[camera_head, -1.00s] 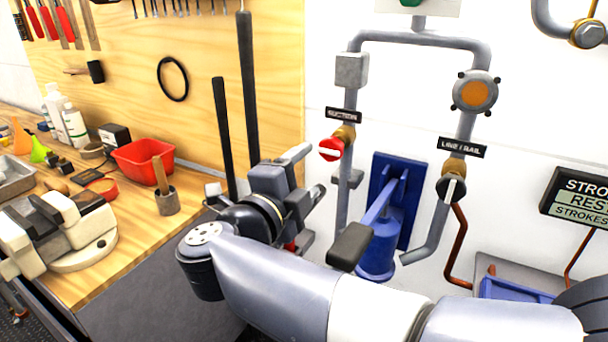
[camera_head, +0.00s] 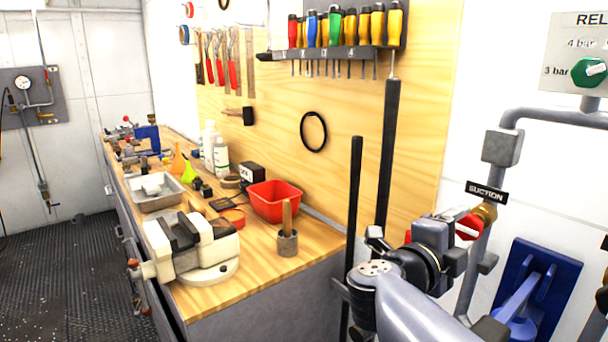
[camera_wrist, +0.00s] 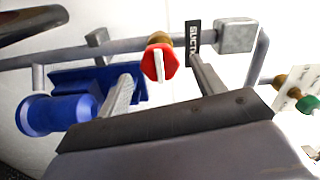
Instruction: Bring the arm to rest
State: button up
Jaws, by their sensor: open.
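My gripper (camera_head: 460,230) is at the lower right of the head view, at the end of my bent arm. In the wrist view its two grey fingers stand apart with nothing between their tips, so my gripper (camera_wrist: 160,70) is open and empty. A red valve handle (camera_head: 468,227) with a white bar on it appears just beyond the fingers. It also shows in the wrist view (camera_wrist: 160,63), framed between the fingers. I cannot tell the exact gap, but no finger is seen closed on it.
A grey pipe with a SUCTION plate (camera_head: 487,192) and a blue wall-mounted pump (camera_head: 535,285) are close to my arm. Open floor (camera_head: 65,270) lies far left.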

aim_at(465, 230)
jog(key=shift+x, duration=2.15)
jog(key=shift+a, duration=0.15)
